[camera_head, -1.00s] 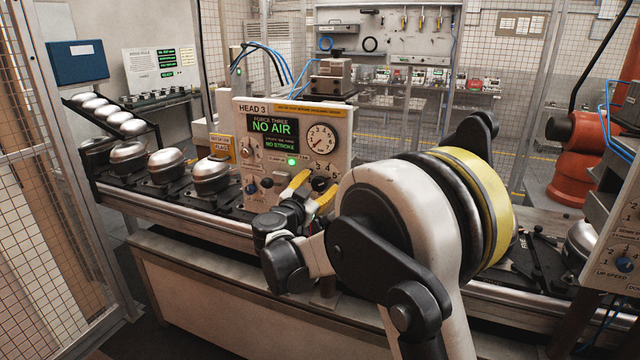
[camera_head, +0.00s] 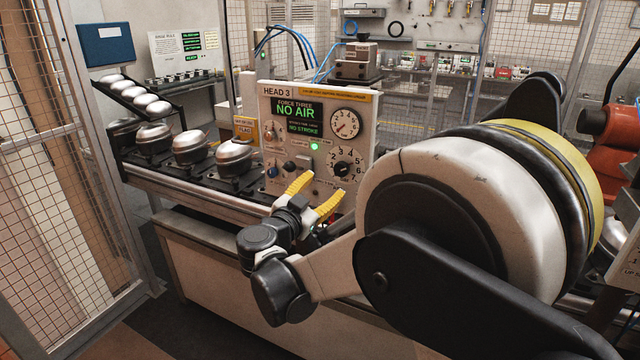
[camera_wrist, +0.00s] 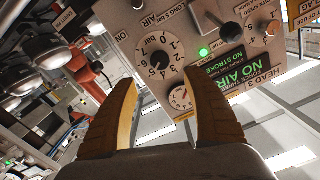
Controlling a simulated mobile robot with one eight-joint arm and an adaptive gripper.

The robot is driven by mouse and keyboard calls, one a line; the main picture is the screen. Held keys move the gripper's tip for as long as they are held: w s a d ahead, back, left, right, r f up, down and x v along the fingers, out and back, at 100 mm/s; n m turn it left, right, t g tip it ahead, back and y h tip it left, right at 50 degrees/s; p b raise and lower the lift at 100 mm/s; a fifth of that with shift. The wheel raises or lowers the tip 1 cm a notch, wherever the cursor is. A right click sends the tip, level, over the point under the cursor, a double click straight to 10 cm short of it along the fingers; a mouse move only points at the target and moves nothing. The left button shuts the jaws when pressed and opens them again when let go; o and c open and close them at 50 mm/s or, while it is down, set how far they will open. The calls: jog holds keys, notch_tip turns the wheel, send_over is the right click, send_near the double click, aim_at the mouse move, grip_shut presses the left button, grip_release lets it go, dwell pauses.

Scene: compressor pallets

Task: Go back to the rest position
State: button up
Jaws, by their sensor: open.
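My gripper (camera_head: 316,194) has yellow fingers and is in front of the lower part of the HEAD 3 control panel (camera_head: 280,100) in the head view. In the wrist view the fingers of my gripper (camera_wrist: 166,100) stand wide apart with nothing between them. The panel (camera_wrist: 215,30) is beyond the fingertips, tilted in that view. It shows a lit green lamp (camera_head: 314,146), a round gauge (camera_head: 347,123) and a black dial (camera_head: 343,169). Its display (camera_head: 297,114) reads NO AIR and NO STROKE. My arm covers much of the right side of the head view.
Several metal compressor domes (camera_head: 191,146) stand on the line left of the panel, with more on a sloped rack (camera_head: 145,97). A mesh fence (camera_head: 50,190) is at the left. An orange robot arm (camera_head: 612,150) stands at the right edge. Open floor (camera_head: 175,325) shows below the bench.

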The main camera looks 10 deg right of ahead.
jog(key=s+d+f+n+g+y, duration=0.2)
jog(key=s+d+n+g, duration=0.1)
jog(key=s+d, duration=0.4)
jog(key=s+d+f+n+g+y, duration=0.2)
jog(key=s+d+g, duration=0.15)
jog(key=s, duration=0.55)
jog(key=s+a+f+n+y, duration=0.2)
jog(key=s+n+y, duration=0.1)
jog(key=s, duration=0.5)
jog(key=s+a+f+n+y, duration=0.1)
jog(key=s+f+n+y, duration=0.2)
jog(key=s, duration=0.5)
jog(key=shift+s+a+f+g+y+b, duration=0.2)
jog(key=shift+a+f+g+y+b, duration=0.15)
jog(key=shift+g, duration=0.1)
